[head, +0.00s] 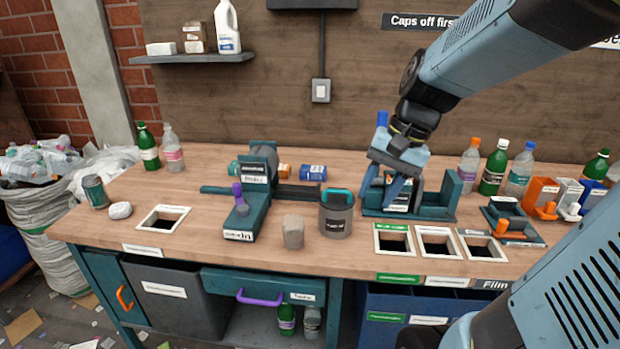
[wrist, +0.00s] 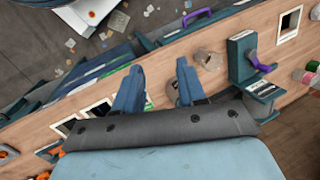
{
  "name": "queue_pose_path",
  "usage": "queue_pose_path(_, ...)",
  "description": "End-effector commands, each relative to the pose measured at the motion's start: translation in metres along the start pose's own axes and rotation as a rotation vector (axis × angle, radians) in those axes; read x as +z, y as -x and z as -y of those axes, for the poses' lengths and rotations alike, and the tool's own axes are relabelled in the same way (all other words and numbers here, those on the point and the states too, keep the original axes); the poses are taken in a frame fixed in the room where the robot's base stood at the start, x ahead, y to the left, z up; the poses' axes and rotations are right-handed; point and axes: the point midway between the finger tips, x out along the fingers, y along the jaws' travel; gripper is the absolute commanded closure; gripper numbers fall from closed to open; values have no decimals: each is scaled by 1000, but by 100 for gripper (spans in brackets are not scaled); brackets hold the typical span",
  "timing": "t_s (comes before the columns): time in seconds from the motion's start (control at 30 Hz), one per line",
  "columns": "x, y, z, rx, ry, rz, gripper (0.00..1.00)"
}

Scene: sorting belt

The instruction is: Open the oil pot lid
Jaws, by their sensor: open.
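The oil pot (head: 335,222) is a dark grey round pot with a label, standing upright near the front middle of the workbench. Its lid (head: 337,198) is on top, with a teal handle arched over it. My gripper (head: 381,190) is open and empty, to the right of the pot and a little behind it, in front of a teal fixture. The fingers do not touch the pot. In the wrist view my open gripper (wrist: 158,68) points toward the bench; a grey shape between and behind the fingers seems to be the pot, partly hidden.
A beige cup (head: 292,232) stands just left of the pot. A teal press (head: 247,222) with a purple handle is further left. The teal fixture (head: 448,195) stands right of the pot. Framed openings (head: 394,240) lie at the front right. Bottles (head: 493,167) line the back right.

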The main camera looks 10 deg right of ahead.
Motion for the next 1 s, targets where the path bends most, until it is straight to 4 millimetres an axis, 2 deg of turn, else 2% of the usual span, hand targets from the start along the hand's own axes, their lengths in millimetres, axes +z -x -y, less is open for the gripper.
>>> queue_pose_path(0.37, -47, -34, 9, -167, -399, 334, 60)
queue_pose_path(0.6, -84, -52, 9, -292, -645, 535, 60)
queue_pose_path(0.83, -127, -69, 0, -429, -873, 719, 60)
queue_pose_path(1.0, -162, -83, -14, -541, -1032, 850, 60)
